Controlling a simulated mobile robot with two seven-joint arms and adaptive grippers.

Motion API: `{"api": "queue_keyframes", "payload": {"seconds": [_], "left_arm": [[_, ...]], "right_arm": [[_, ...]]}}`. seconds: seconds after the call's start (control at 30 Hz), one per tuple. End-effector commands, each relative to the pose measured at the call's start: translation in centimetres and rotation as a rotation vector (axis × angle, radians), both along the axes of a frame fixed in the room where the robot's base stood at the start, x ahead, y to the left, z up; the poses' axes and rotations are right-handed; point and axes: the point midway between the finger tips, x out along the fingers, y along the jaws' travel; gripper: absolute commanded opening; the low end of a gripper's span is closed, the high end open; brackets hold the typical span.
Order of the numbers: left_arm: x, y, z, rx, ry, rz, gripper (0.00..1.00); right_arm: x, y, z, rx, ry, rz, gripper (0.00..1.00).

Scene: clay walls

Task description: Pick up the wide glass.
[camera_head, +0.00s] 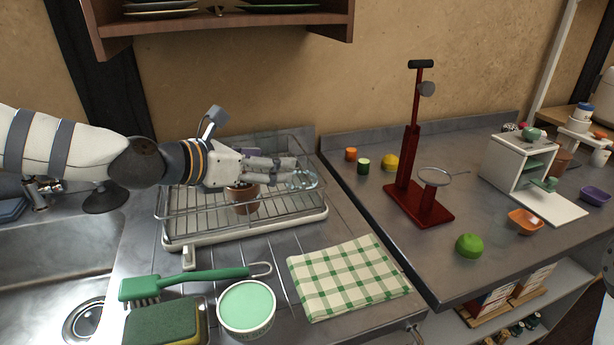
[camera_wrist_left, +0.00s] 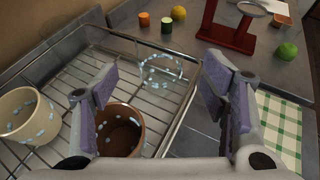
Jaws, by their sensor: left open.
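The wide glass (camera_head: 303,181) is clear with a pale blue pattern and sits at the right end of the wire dish rack (camera_head: 172,229). It also shows in the left wrist view (camera_wrist_left: 160,71), between and beyond my fingertips. My left gripper (camera_head: 289,166) reaches over the rack from the left, open, its fingers close to the glass and partly covering it in the head view. In the left wrist view my open gripper (camera_wrist_left: 160,78) has nothing clamped between its pads. I cannot tell whether the fingers touch the glass.
A brown cup (camera_head: 243,204) stands in the rack under my left gripper, and a cream patterned cup (camera_wrist_left: 28,116) stands beside it. A checked cloth (camera_head: 345,278), a green brush (camera_head: 195,281) and a green-topped tub (camera_head: 246,307) lie in front. A red stand (camera_head: 407,165) is on the right counter.

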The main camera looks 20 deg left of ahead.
Motion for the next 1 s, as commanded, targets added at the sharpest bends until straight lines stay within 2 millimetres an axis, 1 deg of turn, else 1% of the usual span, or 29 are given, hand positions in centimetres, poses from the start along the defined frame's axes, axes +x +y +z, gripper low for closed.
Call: {"api": "queue_keyframes", "payload": {"seconds": [0.03,0.1,0.2,0.37,0.4,0.5,0.73,0.77,0.8,0.87,0.9,1.0], "left_arm": [[1.0,-0.5,-2.3,0.005,0.025,-0.002,0.67],[2.0,-1.0,-2.6,0.004,0.023,-0.001,0.67],[2.9,-1.5,-2.7,0.004,0.017,-0.001,0.67],[5.1,-2.8,-4.5,0.005,0.017,-0.003,0.67],[5.7,-3.1,-4.7,0.006,0.016,-0.002,0.67],[6.7,-3.5,-4.8,0.003,0.013,-0.002,0.67],[6.8,-3.6,-4.4,0.002,0.007,-0.001,0.67],[6.8,-3.6,-4.4,0.002,0.007,-0.001,0.60],[6.8,-3.6,-4.4,0.002,0.007,-0.001,0.51],[6.8,-3.6,-4.4,0.003,0.008,-0.001,0.38],[6.8,-3.6,-4.4,0.003,0.008,-0.001,0.28],[6.8,-3.6,-4.5,0.003,0.008,-0.001,0.07]], "right_arm": [[-1.2,0.0,-1.1,0.000,0.044,0.000,0.40],[-1.6,0.0,-1.5,0.000,0.058,-0.001,0.40],[-1.8,0.0,-1.7,0.000,0.066,0.000,0.40],[-2.6,0.0,-2.6,0.000,0.096,0.000,0.40],[-2.8,0.0,-2.8,0.000,0.101,0.000,0.40],[-3.0,0.0,-3.0,-0.001,0.108,0.001,0.40],[-2.9,0.0,-2.9,-0.001,0.105,0.001,0.40],[-2.9,0.0,-2.9,-0.001,0.105,0.001,0.40],[-2.9,0.0,-2.9,-0.001,0.105,0.001,0.40],[-2.9,0.0,-2.9,-0.001,0.105,0.001,0.40],[-2.9,0.0,-2.9,-0.001,0.105,0.001,0.40],[-2.9,0.0,-2.9,-0.001,0.105,0.001,0.40]]}}
